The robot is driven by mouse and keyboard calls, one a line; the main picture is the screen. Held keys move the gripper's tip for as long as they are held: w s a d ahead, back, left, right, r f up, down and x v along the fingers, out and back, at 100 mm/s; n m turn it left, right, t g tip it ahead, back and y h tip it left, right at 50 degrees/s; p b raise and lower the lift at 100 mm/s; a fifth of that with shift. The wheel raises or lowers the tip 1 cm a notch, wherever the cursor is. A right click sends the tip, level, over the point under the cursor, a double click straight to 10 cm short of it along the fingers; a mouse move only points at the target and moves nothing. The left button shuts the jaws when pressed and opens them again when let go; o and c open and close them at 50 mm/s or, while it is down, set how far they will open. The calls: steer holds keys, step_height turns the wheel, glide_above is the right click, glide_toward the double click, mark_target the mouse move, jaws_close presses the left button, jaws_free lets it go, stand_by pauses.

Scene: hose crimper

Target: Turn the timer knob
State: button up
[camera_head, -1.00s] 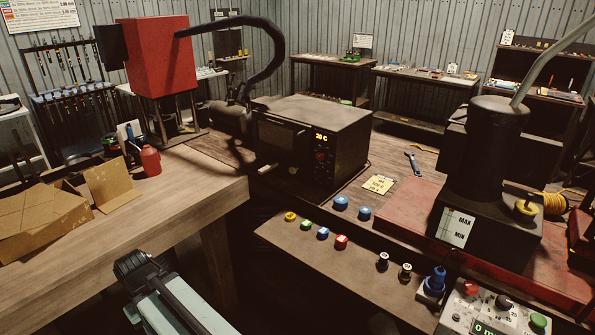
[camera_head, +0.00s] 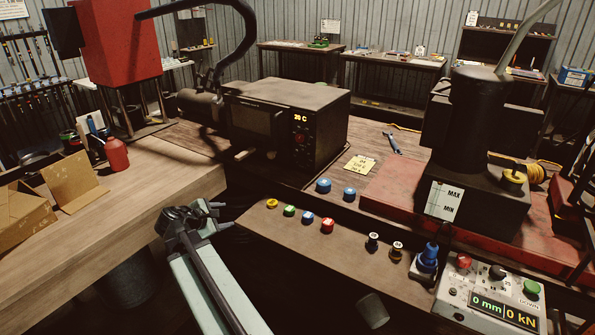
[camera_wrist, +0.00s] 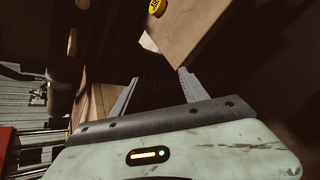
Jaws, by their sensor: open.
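The dark oven (camera_head: 330,115) stands on the wooden bench behind and to the right of my gripper. Its front panel has a lit display (camera_head: 300,118) reading about 20 C and small dark knobs with reddish marks (camera_head: 301,138) below it. The knobs are too small to tell which is the timer knob. My gripper (camera_head: 222,215) is in front of and below the oven, apart from it. In the wrist view my gripper (camera_wrist: 158,76) is open, with its two grey fingers spread and nothing between them. The oven panel is not clearly visible there.
A shelf (camera_head: 290,250) with coloured caps (camera_head: 272,203) lies right of my gripper. A wooden table (camera_head: 90,220) is at left, with a cardboard box (camera_head: 22,205) and red bottle (camera_head: 116,154). A gap separates table and shelf. A control box (camera_head: 490,300) is at lower right.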

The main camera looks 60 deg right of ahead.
mark_target(299, 160)
steer(key=s+d+r+n+h, duration=0.1)
steer(key=d, duration=0.2)
steer(key=s+d+h+b, duration=0.1)
steer(key=d, duration=0.3)
steer(key=s+d+r+n+h, duration=0.1)
steer(key=s+d, duration=0.1)
steer(key=d, duration=0.1)
steer(key=shift+d+r+n+g, duration=0.25)
steer(key=shift+r+n+g, duration=0.05)
steer(key=shift+r+g, duration=0.1)
steer(key=s+d+r+n+h, duration=0.1)
steer(key=s+d+r, duration=0.1)
steer(key=d, duration=0.4)
steer(key=s+d+r+n+h+b, duration=0.1)
steer(key=s+d+r+n, duration=0.1)
steer(key=d, duration=0.4)
steer(key=s+d+r+n+h, duration=0.1)
steer(key=s+d+r+n, duration=0.1)
steer(key=d, duration=0.4)
steer(key=shift+d+r+g+h+b, duration=0.15)
steer(key=shift+g+h+b, duration=0.15)
steer(key=shift+g+h, duration=0.1)
jaws_close()
steer(key=shift+s, duration=0.1)
